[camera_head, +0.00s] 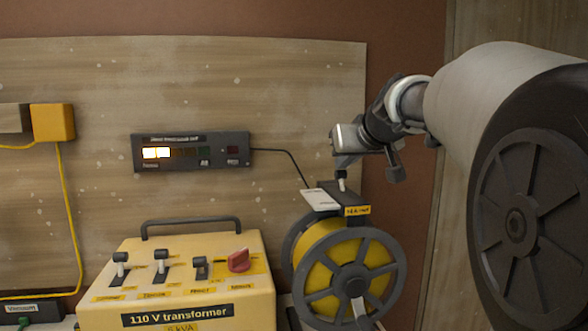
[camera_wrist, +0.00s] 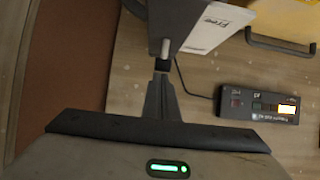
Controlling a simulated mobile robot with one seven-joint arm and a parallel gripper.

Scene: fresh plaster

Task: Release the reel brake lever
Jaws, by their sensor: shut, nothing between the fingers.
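The cable reel (camera_head: 375,250) with yellow cable stands right of the yellow transformer. A dark brake box (camera_head: 350,197) sits on top of it, with a white plate and a yellow label. The small brake lever (camera_head: 341,180) with a pale tip stands up from this box, roughly upright. In the wrist view the lever (camera_wrist: 165,48) shows beside the white plate (camera_wrist: 215,25) marked "Free". My gripper (camera_head: 342,166) is shut and empty, right above the lever tip. In the wrist view its fingertips (camera_wrist: 161,70) point at the lever; I cannot tell whether they touch.
The transformer (camera_head: 190,270) has several switches, a red knob and a dark carry handle. A dark panel (camera_head: 190,151) with lit yellow lamps hangs on the wooden board, its cable running to the brake box. A yellow socket box (camera_head: 53,122) is at left.

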